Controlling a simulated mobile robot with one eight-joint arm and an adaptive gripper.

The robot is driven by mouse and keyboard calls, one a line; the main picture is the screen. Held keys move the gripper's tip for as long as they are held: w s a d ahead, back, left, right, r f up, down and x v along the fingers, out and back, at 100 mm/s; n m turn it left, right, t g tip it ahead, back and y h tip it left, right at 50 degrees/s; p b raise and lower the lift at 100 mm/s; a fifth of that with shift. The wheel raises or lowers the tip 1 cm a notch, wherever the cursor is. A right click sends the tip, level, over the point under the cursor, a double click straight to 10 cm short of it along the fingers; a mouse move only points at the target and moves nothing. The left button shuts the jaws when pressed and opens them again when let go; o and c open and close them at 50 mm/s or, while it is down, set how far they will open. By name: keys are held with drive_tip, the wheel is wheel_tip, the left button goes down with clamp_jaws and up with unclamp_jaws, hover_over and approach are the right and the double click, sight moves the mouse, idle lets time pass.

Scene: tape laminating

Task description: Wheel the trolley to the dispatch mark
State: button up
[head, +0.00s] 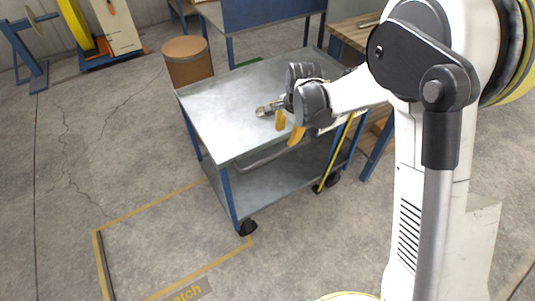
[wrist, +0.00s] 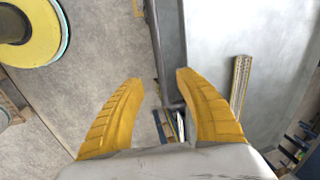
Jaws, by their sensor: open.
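The trolley (head: 215,95) has a grey metal top, a lower shelf and blue legs on dark casters. Its grey handle bar (head: 262,157) runs along the near side. The dispatch mark (head: 150,207) is a yellow outline on the floor at the front left, with a partly cut-off label. The trolley stands just behind and right of it, its near caster by the mark's corner. My gripper (head: 287,136) is open, its yellow fingers pointing down near the handle. In the wrist view, the handle bar (wrist: 156,45) shows between the spread fingertips (wrist: 158,76); contact cannot be told.
A small metallic item (head: 268,108) appears on the trolley top. A brown drum (head: 187,62) stands behind the trolley, with a blue-legged bench (head: 265,18) at the back. A wooden table (head: 352,32) is at the right. The floor at left (head: 70,150) is clear.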

sight(278, 154)
drive_tip(key=b+x, duration=0.1)
drive_tip(key=x, duration=0.3)
drive_tip(key=b+x, duration=0.2)
drive_tip(key=x, duration=0.2)
drive_tip(key=a+b+x, duration=0.1)
drive_tip(key=x, duration=0.3)
drive_tip(key=shift+s+f, duration=0.3)
drive_tip(key=shift+f, duration=0.1)
drive_tip(key=shift+c, duration=0.2)
clamp_jaws()
